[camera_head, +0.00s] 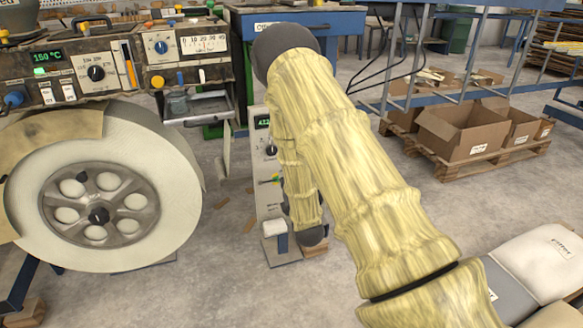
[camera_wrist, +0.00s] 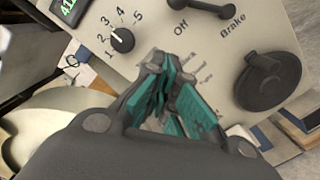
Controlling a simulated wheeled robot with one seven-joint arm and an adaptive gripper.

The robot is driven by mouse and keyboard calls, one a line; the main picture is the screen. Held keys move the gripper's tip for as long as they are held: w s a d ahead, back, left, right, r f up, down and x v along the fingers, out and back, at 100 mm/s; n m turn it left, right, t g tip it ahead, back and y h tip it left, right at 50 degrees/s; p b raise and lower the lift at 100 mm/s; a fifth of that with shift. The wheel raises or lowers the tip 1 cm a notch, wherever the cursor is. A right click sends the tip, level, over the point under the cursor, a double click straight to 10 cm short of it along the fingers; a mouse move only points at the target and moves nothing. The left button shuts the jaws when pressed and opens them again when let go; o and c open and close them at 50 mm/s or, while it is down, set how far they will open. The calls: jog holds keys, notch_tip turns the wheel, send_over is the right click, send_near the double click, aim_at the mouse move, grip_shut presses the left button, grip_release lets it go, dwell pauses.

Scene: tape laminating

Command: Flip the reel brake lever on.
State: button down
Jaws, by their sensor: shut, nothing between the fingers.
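The control panel (camera_wrist: 185,45) fills much of the wrist view, printed with "Off" and "Brake". Below the word "Brake" is a dark round fitting (camera_wrist: 268,82) with a raised knob-like part. Another dark handle (camera_wrist: 213,8) is cut by the top edge near "Off". I cannot tell for sure which of these is the brake lever, or its setting. My gripper (camera_wrist: 158,72) has teal finger pads and is shut and empty. Its tips are in front of the panel, between the numbered dial and the round fitting; contact is unclear. In the head view my arm hides much of the panel (camera_head: 263,135).
A numbered dial (camera_wrist: 122,40) and a green display (camera_wrist: 68,8) are beside my fingers. A large pale reel (camera_head: 150,200) stands left of the panel, below a machine with dials (camera_head: 95,73). Cardboard boxes (camera_head: 470,133) sit on a pallet at the right.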

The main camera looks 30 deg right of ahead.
jog(key=w+d+r+b, duration=0.2)
jog(key=w+d+b, duration=0.1)
jog(key=w+d, duration=0.2)
jog(key=shift+x, duration=1.15)
dwell(0.5)
